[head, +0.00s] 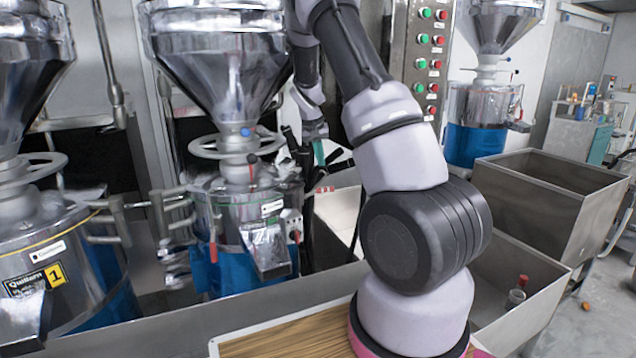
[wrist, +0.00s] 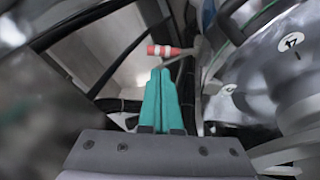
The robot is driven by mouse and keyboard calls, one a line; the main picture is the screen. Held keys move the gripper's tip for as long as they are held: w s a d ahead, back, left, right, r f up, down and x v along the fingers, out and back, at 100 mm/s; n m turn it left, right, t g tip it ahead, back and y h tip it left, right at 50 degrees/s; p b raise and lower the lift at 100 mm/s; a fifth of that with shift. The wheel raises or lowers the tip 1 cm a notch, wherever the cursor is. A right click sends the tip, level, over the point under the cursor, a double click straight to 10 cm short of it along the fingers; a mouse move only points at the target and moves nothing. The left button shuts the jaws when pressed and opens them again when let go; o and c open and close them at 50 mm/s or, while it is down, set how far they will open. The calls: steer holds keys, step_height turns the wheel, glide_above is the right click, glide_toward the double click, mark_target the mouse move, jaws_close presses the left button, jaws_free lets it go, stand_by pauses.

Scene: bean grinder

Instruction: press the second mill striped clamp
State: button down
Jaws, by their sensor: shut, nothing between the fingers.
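The second mill (head: 236,205) is the steel one with a blue base in the middle of the head view, under a large funnel. A red-and-white striped clamp (wrist: 163,50) shows in the wrist view just above my fingertips, on a grey rod. In the head view a small red-and-white striped piece (head: 325,189) shows at the mill's right side. My gripper (wrist: 160,74) has teal fingers pressed together with nothing between them. It points toward the striped clamp; I cannot tell whether they touch. In the head view my gripper (head: 319,153) is partly seen above the striped piece.
Another mill (head: 45,240) labelled 1 stands at the left, and a third (head: 480,120) at the back right. A button panel (head: 428,55) is on the wall. Steel bins (head: 550,195) stand at the right. Dark hoses and rods crowd around my gripper.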

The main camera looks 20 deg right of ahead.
mark_target(326, 188)
stand_by(0.3)
steer(key=x, duration=1)
